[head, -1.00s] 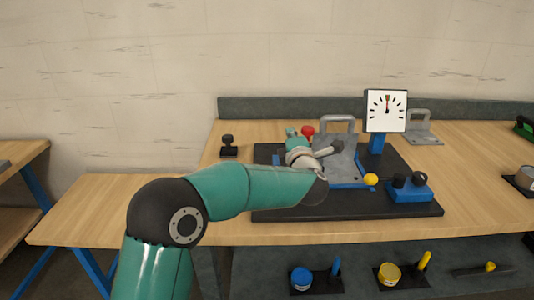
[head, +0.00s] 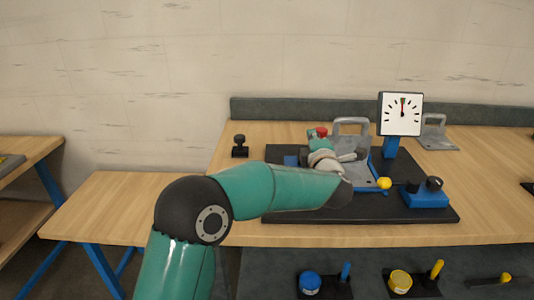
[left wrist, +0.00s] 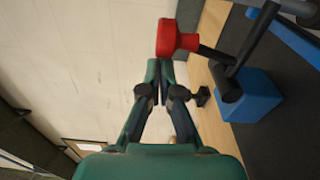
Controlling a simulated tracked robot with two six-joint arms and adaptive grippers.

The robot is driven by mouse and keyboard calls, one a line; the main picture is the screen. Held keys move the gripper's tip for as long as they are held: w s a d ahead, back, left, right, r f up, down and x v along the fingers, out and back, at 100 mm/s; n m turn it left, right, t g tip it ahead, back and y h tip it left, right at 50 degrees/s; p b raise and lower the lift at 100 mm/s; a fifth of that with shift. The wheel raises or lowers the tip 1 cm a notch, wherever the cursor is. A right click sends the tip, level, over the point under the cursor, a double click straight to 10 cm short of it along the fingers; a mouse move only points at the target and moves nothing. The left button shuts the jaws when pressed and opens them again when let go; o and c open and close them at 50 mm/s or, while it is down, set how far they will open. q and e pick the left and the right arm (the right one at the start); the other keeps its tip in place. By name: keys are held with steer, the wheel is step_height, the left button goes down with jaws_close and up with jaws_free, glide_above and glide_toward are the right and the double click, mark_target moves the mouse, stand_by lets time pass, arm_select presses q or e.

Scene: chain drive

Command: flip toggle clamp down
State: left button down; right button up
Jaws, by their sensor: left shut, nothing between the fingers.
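The toggle clamp has a red handle tip (head: 321,132), seen just beyond my left gripper (head: 317,144) in the head view. In the left wrist view, the red tip (left wrist: 178,38) sits on a black lever that runs right to black joints above a blue block (left wrist: 252,96). My left gripper (left wrist: 160,68) is shut and empty, its fingertips just below the red tip in that picture. I cannot tell whether they touch it. My forearm hides much of the clamp in the head view. My right gripper is not in view.
A grey bracket with a handle (head: 351,123) stands on the black base plate (head: 300,215). A dial gauge (head: 401,114), a yellow ball (head: 384,183) and a blue block with black knobs (head: 427,198) are to the right. A black knob (head: 240,147) stands left on the wooden bench.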

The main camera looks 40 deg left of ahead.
arm_select(q)
steer(key=shift+d, duration=0.1)
steer(key=s+d+b, duration=0.3)
steer(key=s+b, duration=0.1)
steer(key=s, duration=0.7)
steer(key=shift+d, duration=0.25)
steer(key=shift+f, duration=0.1)
